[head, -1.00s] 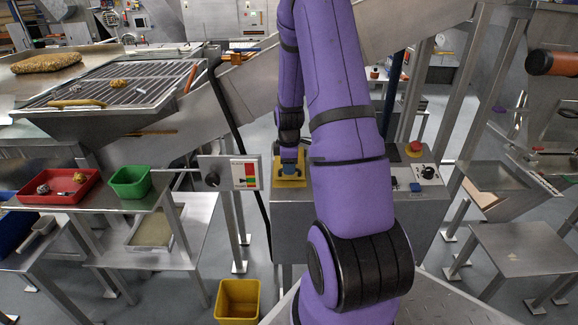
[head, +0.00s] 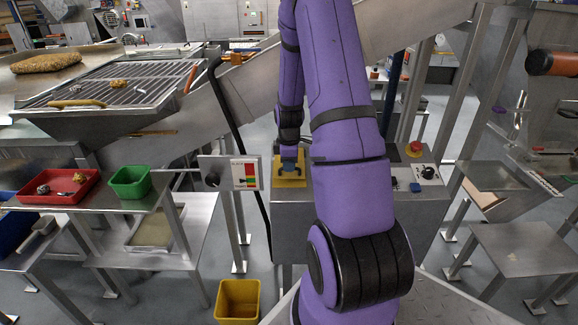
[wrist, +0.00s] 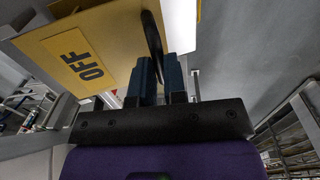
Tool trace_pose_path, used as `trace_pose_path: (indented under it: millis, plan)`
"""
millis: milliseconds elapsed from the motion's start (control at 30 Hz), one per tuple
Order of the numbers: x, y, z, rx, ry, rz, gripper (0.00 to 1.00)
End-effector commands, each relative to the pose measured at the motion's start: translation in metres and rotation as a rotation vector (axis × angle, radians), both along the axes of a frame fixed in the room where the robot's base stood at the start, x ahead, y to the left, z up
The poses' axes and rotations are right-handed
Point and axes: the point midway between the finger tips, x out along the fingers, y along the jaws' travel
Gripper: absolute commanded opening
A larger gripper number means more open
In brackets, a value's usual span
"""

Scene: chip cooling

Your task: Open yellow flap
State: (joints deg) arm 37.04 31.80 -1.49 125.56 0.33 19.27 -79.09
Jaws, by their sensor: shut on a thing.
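The yellow flap (head: 292,182) is on the top of the grey metal housing, left of my upper arm in the head view. In the wrist view the flap (wrist: 115,35) fills the upper left and carries an "OFF" label (wrist: 80,60). A thin black handle (wrist: 152,38) stands at the flap's right side. My gripper (wrist: 157,78) has blue fingers shut on this handle, one on each side. In the head view my gripper (head: 291,168) is small, right at the flap. I cannot tell how far the flap is tilted.
The housing (head: 335,215) also bears a red button (head: 414,148) and a black knob (head: 428,171) to the right. A panel with a dial (head: 229,174) is at the left. A yellow bin (head: 237,300) stands on the floor in front.

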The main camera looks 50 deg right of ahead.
Motion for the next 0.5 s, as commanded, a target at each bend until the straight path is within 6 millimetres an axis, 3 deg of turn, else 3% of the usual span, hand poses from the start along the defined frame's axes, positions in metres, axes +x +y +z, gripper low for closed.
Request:
trace_pose_path:
  millis: [500]
  plan:
    - [0.012, -0.015, 0.047, 0.276, 0.233, -0.002, 0.00]
